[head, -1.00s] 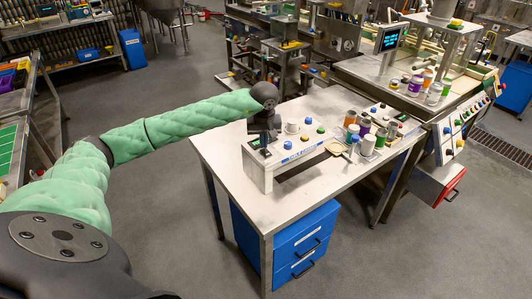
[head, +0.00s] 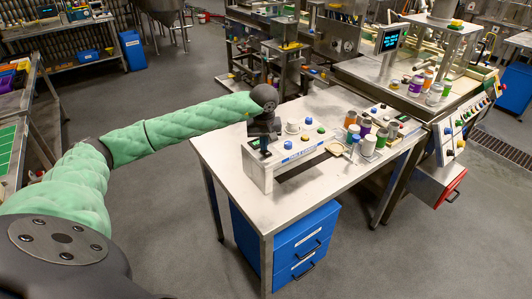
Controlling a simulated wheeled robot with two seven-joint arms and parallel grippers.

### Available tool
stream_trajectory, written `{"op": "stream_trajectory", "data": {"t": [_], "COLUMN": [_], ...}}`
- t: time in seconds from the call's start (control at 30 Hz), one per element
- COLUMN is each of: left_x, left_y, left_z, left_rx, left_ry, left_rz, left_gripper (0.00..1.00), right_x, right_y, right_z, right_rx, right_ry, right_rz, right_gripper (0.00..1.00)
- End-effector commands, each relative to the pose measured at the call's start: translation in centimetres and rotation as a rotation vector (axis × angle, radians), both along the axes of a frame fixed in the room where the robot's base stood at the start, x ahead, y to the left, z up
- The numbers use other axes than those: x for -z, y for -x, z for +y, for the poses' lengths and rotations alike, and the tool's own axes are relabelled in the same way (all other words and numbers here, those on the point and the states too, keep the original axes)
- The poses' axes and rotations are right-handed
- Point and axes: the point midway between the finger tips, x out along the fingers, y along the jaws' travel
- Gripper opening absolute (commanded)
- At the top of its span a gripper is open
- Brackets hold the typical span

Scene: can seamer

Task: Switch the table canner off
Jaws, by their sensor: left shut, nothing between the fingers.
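The table canner (head: 303,155) is a low pale metal unit on the white table. Its top panel carries a blue button (head: 288,145), a yellow button (head: 304,138), a green button (head: 321,130) and a pale round part (head: 292,126). My left gripper (head: 264,150) is shut and empty, pointing down at the left end of this panel. It hides part of the panel there, and I cannot tell whether the fingertips touch it. My right gripper is out of view.
Several coloured cans (head: 366,127) stand right of the canner on the white table (head: 340,179). A second button panel (head: 384,110) lies behind them. Blue drawers (head: 305,246) are under the table. A larger machine with a screen (head: 390,39) stands at the back right.

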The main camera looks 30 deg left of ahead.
Motion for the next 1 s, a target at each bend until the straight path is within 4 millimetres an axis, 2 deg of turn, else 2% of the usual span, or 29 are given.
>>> {"op": "stream_trajectory", "data": {"t": [0.27,1.0], "left_x": [-0.7,-5.5], "left_y": [0.0,0.0], "left_z": [0.0,0.0], "left_rx": [0.000,0.000], "left_ry": [0.000,0.000], "left_rz": [0.000,-0.001], "left_gripper": [0.00,0.00], "right_x": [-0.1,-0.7], "right_y": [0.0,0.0], "right_z": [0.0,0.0], "right_rx": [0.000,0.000], "right_ry": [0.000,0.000], "right_rz": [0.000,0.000], "right_gripper": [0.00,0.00]}}
